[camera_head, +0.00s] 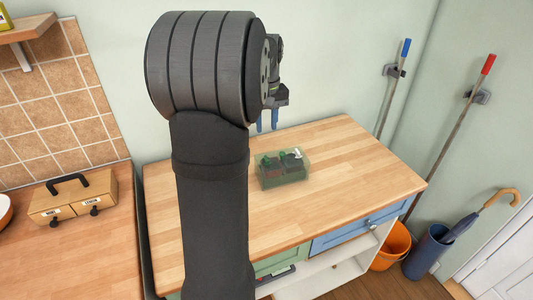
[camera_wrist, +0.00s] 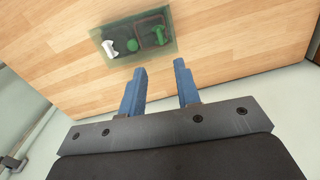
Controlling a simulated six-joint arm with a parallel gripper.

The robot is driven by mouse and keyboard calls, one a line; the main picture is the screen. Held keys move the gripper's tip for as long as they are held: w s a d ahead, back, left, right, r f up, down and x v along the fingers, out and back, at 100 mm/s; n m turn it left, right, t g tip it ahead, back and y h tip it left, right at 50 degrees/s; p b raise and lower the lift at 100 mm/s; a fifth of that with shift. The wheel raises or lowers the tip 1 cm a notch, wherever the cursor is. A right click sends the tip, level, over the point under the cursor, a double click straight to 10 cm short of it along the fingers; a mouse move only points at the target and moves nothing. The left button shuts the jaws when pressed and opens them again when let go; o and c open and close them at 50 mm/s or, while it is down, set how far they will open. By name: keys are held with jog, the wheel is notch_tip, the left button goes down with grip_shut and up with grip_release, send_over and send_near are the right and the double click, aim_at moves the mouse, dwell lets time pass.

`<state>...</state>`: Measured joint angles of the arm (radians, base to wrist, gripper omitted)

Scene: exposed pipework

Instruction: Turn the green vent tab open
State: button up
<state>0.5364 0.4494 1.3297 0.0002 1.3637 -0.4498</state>
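A see-through green box (camera_wrist: 172,52) sits on the wooden counter. In the wrist view it holds a white piece (camera_wrist: 109,48), a round green knob (camera_wrist: 132,45) and an elongated green tab (camera_wrist: 158,36) within a dark square frame. I cannot tell for sure which green part is the vent tab, or its exact angle. The box also shows in the head view (camera_head: 284,181), with its green parts small. My gripper (camera_wrist: 160,67) has blue fingers, spread apart with nothing between them. In the head view my gripper (camera_head: 267,122) hangs above and behind the box, apart from it.
The wooden counter (camera_head: 345,165) is otherwise clear around the box. A small wooden drawer box (camera_head: 73,200) stands on the left counter. An orange bucket (camera_head: 391,246), a blue umbrella stand (camera_head: 425,252) and two poles are at the right. My arm covers part of the counter.

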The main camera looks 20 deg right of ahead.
aim_at(266, 158)
notch_tip(266, 158, down, 12)
jog(key=shift+r, duration=0.2)
jog(key=shift+c, duration=0.4)
grip_shut()
